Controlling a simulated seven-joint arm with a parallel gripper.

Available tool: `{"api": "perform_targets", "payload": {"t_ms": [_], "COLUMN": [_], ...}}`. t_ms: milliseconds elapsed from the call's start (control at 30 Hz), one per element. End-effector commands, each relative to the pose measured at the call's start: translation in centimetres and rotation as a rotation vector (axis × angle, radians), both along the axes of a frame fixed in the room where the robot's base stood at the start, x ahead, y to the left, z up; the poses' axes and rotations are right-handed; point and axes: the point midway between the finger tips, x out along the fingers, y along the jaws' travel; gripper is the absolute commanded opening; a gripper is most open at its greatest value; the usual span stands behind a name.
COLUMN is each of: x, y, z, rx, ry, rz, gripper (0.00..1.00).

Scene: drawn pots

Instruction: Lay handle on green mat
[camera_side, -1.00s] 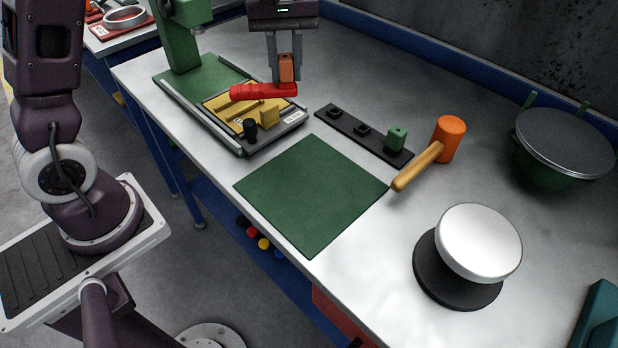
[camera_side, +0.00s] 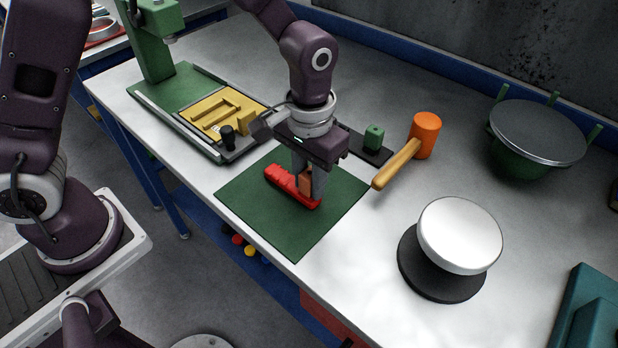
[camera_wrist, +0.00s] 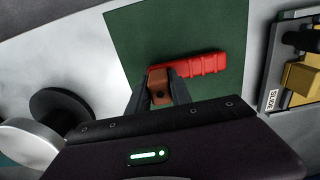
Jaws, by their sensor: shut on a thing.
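The red handle (camera_side: 280,178) is at the green mat (camera_side: 256,212), over its middle and upper part. An orange-brown block (camera_side: 305,181) sits at one end of the handle. My gripper (camera_side: 311,192) points down and is shut on this block. In the wrist view the red handle (camera_wrist: 200,66) stretches right from the block (camera_wrist: 159,84) between my gripper's fingers (camera_wrist: 159,90), with the green mat (camera_wrist: 150,30) behind it. The handle looks level and very low; I cannot tell whether it touches the mat.
A green press with a yellow fixture (camera_side: 216,108) stands left of the mat. An orange mallet (camera_side: 424,137) lies to its right. A white disc on a black base (camera_side: 459,232) and a lidded green pot (camera_side: 522,160) stand farther right. The mat's front is clear.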

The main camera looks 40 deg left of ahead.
Motion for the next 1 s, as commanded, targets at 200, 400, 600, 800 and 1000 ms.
{"api": "perform_targets", "payload": {"t_ms": [200,400,600,800,1000], "x": [0.0,0.1,0.1,0.1,0.2], "y": [0.0,0.0,0.0,-0.1,-0.1], "z": [0.0,-0.3,-0.3,0.6,5.7], "rx": [-0.001,-0.001,-0.001,-0.002,-0.005], "ry": [-0.002,-0.002,-0.002,-0.004,-0.009], "rz": [0.001,0.001,0.001,0.001,0.000], "gripper": [0.00,0.43,0.47,0.47,0.47]}}
